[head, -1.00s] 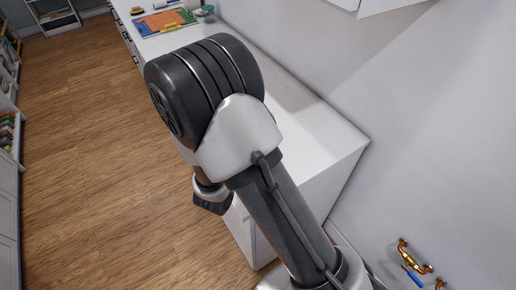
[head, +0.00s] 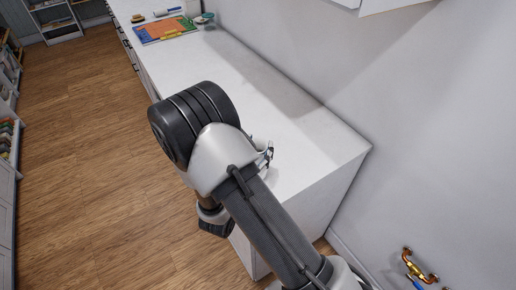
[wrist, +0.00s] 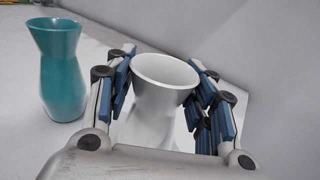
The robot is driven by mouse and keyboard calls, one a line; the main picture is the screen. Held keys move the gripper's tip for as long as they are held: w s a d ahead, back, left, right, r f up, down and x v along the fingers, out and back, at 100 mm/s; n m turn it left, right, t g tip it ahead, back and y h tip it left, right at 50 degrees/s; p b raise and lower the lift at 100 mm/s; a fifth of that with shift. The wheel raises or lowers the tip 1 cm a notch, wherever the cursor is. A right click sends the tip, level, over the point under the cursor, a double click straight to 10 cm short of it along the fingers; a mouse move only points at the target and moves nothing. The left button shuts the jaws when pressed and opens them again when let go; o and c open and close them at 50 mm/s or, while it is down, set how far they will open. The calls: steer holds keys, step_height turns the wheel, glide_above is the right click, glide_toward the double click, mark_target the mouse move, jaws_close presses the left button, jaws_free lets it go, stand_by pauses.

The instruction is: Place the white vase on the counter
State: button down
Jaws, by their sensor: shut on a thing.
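The white vase (wrist: 160,105) stands roughly upright between the blue-padded fingers of my gripper (wrist: 170,92) in the wrist view. My gripper is shut on it from both sides, below the round rim. The vase's base is hidden, so I cannot tell whether it touches the surface below. The white counter (head: 255,85) runs along the wall in the head view. There, my arm hides most of the gripper; a small part of the gripper (head: 265,156) shows over the counter's near end.
A teal vase (wrist: 61,70) stands on the counter just left of my gripper in the wrist view. A colourful board (head: 165,29) and a teal bowl (head: 204,18) lie at the counter's far end. Brass pipe fittings (head: 420,265) stick out from the wall at lower right.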

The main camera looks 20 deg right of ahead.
steer(key=c, duration=0.7)
jaws_free()
steer(key=shift+f, duration=0.1)
